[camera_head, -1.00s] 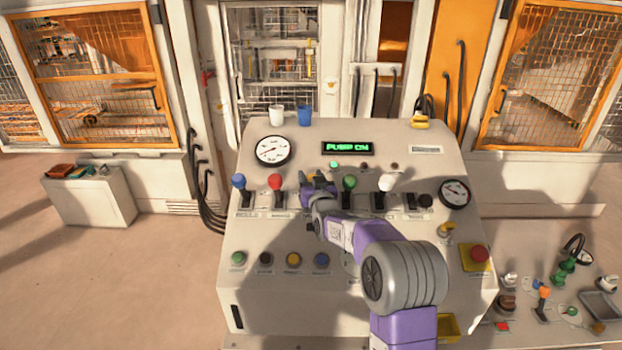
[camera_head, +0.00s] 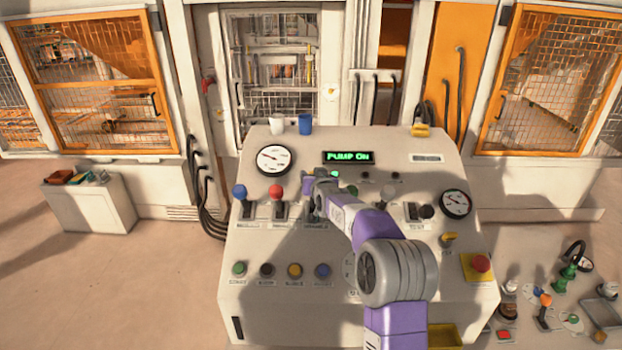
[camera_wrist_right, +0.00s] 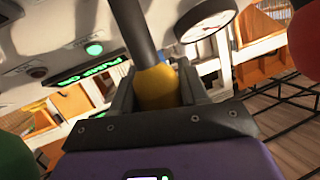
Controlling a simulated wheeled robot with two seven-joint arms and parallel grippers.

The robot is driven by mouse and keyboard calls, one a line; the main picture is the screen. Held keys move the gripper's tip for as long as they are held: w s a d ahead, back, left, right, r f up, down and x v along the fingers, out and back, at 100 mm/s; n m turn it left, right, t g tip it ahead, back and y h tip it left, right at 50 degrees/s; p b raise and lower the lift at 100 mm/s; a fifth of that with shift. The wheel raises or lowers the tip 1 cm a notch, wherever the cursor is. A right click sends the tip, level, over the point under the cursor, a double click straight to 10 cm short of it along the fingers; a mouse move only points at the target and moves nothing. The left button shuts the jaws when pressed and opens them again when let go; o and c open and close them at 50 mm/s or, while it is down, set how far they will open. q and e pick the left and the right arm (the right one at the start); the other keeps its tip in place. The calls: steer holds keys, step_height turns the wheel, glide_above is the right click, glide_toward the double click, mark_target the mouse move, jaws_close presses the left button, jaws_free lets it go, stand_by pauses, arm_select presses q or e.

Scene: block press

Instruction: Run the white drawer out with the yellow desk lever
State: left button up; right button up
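The yellow desk lever's knob (camera_wrist_right: 157,88) sits between the two fingers of my right gripper in the right wrist view, with its dark shaft running up from it. The fingers appear closed against the knob on both sides. In the head view my right gripper (camera_head: 315,188) is over the lever row of the sloped desk (camera_head: 400,285), between the red lever and the green lever, and hides the yellow lever. I cannot pick out the white drawer in either view. My left gripper is not in view.
The red lever (camera_head: 276,192) and blue lever (camera_head: 240,191) stand left of my gripper. The display (camera_head: 348,157) reads PUMP ON. White and blue cups (camera_head: 305,124) stand on the desk's back edge.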

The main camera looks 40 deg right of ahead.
steer(key=o, duration=0.5)
steer(key=shift+d, duration=0.1)
steer(key=shift+c, duration=0.2)
steer(key=b+v, duration=0.1)
steer(key=v, duration=0.6)
steer(key=shift+s, duration=0.25)
stand_by(4.6)
